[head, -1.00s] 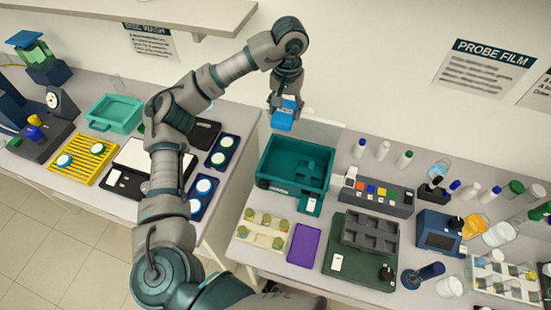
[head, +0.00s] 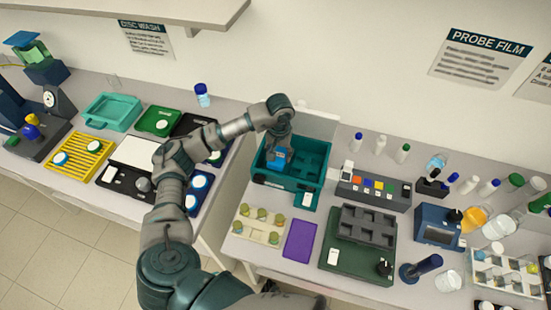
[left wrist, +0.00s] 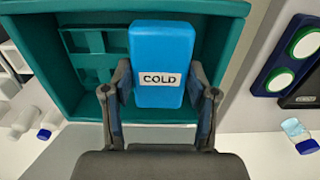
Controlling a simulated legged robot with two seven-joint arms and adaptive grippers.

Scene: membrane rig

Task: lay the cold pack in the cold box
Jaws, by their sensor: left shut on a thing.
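The cold pack (left wrist: 162,60) is a blue block with a white label reading COLD. My left gripper (left wrist: 160,95) is shut on it, with one finger on each side. In the head view the left gripper (head: 279,150) points down into the teal cold box (head: 317,178), and the cold pack (head: 276,160) shows at its fingertips within the box's walls. In the left wrist view the box (left wrist: 75,98) lies behind the pack, with a divided insert on its floor. I cannot tell whether the pack touches the floor. My right gripper is not in view.
A grey block with coloured buttons (head: 374,194) stands right of the box. A cream rack (head: 258,224) and a purple pad (head: 300,240) lie in front. A gap separates the two benches.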

